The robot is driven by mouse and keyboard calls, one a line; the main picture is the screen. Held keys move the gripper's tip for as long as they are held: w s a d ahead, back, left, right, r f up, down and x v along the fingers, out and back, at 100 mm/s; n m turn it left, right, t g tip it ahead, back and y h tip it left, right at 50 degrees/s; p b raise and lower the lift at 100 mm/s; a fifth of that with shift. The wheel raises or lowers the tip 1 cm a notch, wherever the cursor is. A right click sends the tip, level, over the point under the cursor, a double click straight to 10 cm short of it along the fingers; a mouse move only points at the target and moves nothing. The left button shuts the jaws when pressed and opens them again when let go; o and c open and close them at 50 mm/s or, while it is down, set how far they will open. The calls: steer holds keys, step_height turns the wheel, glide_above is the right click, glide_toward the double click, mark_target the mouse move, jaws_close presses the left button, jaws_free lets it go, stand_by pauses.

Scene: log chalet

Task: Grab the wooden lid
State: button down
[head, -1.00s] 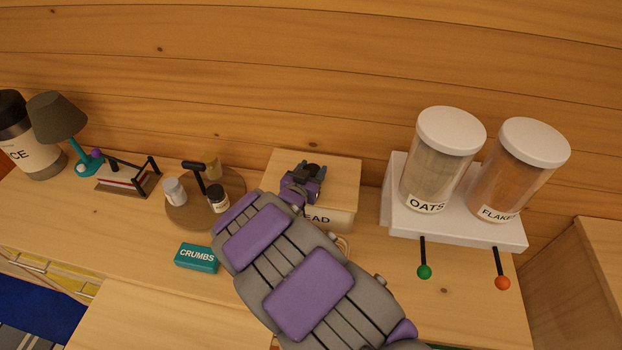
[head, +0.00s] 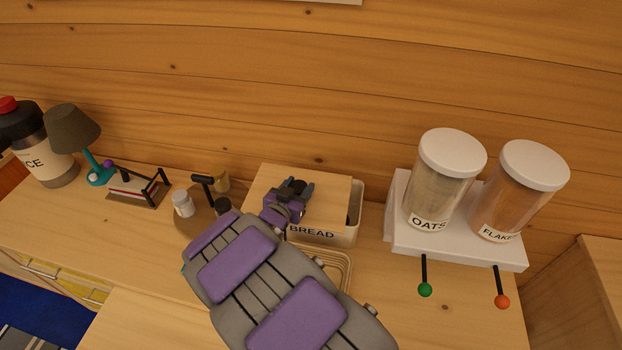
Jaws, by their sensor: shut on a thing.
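The wooden lid (head: 264,183) is a flat, light wood board over the cream bread box (head: 346,237), which is labelled BREAD. The lid sits shifted to the left, so a gap into the box shows along its right side. My gripper (head: 295,187) is on top of the lid near its middle, shut on it; the fingertips and the part they hold are mostly hidden by the gripper body. I cannot tell whether the lid is lifted clear of the box rim or still touching it.
A dispenser with oats (head: 444,180) and flakes (head: 517,190) jars stands right of the box. A round tray (head: 187,222) with small jars is close on the left. A wire rack (head: 338,262) lies in front of the box, partly behind my arm.

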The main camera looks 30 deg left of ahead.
steer(key=s+a, duration=0.1)
steer(key=s, duration=0.1)
steer(key=s+a+p, duration=0.1)
steer(key=s, duration=0.2)
steer(key=s+a+r, duration=0.1)
steer(key=s, duration=0.2)
steer(key=shift+s+a+p, duration=0.25)
steer(key=shift+p, duration=0.05)
